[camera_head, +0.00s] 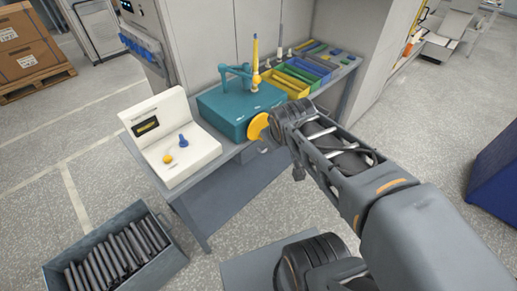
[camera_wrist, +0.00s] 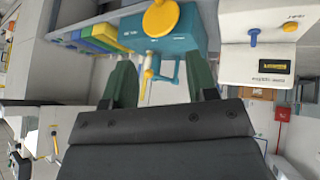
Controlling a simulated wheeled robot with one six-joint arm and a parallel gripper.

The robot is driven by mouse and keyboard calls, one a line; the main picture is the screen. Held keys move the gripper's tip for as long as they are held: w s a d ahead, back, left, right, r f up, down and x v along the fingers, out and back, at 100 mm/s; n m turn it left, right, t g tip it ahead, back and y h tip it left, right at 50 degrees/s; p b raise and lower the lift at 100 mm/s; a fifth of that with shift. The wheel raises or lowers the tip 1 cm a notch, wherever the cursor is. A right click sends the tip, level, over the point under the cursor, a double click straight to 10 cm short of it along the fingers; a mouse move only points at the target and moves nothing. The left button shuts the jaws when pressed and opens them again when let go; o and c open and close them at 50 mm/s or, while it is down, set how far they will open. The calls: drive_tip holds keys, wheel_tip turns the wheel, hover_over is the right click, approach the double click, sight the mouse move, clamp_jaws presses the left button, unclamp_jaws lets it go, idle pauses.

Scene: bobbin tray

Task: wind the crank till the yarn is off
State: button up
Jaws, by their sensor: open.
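The teal winder box (camera_head: 232,108) stands on the bench, with a teal arm on top and a yellow upright spindle (camera_head: 255,62). A yellow disc (camera_head: 258,127) sits on its front, partly behind my arm. I cannot make out a crank handle or yarn for certain. In the upside-down wrist view, the disc (camera_wrist: 161,17), box (camera_wrist: 150,42) and spindle (camera_wrist: 148,70) show again. My gripper (camera_wrist: 161,78) is open and empty, its two green fingers wide apart, with the spindle showing between them. In the head view my fingers are hidden.
A white console (camera_head: 178,140) with a display, a blue knob and a yellow knob stands left of the box. Blue, green and yellow bins (camera_head: 308,72) sit to its right. A grey crate (camera_head: 165,262) of dark rods is on the floor.

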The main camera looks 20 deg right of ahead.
drive_tip(key=w+d+f+n+t+h+b, duration=0.2)
drive_tip(key=w+d+f+n+t+b, duration=0.5)
drive_tip(key=w+d+f+n+b, duration=0.6)
wheel_tip(320, 180, down, 16)
drive_tip(key=n+t+y+b, duration=0.3)
drive_tip(key=n+y+b, duration=0.8)
drive_tip(key=n+b, duration=0.5)
drive_tip(key=shift+m, duration=0.6)
drive_tip(key=b+x, duration=0.1)
drive_tip(key=x, duration=0.5)
drive_tip(key=b+x, duration=0.1)
drive_tip(key=x, duration=0.5)
drive_tip(key=shift+w+a, duration=0.25)
drive_tip(key=shift+a, duration=0.15)
drive_tip(key=c, duration=0.9)
